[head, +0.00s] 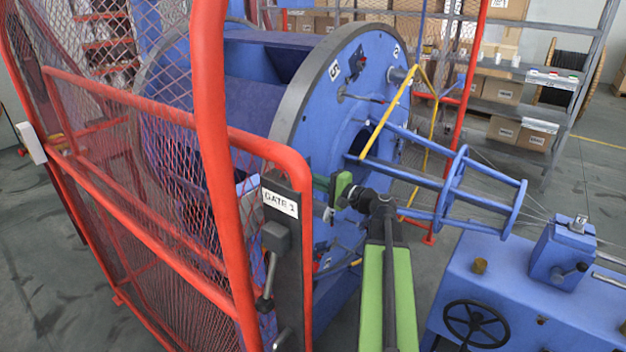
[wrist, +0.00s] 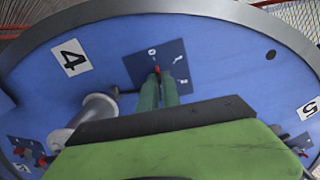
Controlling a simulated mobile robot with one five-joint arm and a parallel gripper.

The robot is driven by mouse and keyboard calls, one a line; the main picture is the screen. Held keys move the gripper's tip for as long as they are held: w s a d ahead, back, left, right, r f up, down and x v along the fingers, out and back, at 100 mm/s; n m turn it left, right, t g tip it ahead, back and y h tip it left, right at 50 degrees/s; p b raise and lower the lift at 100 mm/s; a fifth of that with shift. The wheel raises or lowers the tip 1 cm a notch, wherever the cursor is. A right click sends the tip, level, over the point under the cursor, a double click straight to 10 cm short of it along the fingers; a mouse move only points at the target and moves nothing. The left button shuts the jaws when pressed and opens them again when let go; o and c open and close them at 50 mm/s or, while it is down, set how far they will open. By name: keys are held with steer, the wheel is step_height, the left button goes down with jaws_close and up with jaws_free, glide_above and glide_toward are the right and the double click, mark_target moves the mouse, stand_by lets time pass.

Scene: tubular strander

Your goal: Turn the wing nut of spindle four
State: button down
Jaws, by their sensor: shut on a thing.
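In the wrist view my gripper (wrist: 157,80) has its two green fingers close together on a small red wing nut (wrist: 157,69). The nut sits on a dark blue plate (wrist: 173,57) with small white marks, on the blue disc face. Label 4 (wrist: 71,57) is left of this plate. Label 5 (wrist: 309,107) is at the right, near another plate with a red nut (wrist: 299,148). In the head view my gripper (head: 320,183) reaches the disc (head: 318,105) just behind the gate post; the held nut cannot be made out there.
A red mesh guard with a GATE 1 post (head: 285,245) stands close left of my arm. A grey cylinder (wrist: 95,112) sticks out of the disc left of my fingers. The blue cage shaft (head: 450,190) and yellow bar (head: 387,118) are to the right.

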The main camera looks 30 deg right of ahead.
steer(key=shift+n, duration=0.5)
steer(key=c, duration=1.6)
jaws_free()
steer(key=shift+o, duration=0.2)
steer(key=shift+s, duration=0.1)
steer(key=v, duration=1.7)
steer(key=shift+s+d, duration=0.15)
steer(key=shift+f, duration=0.1)
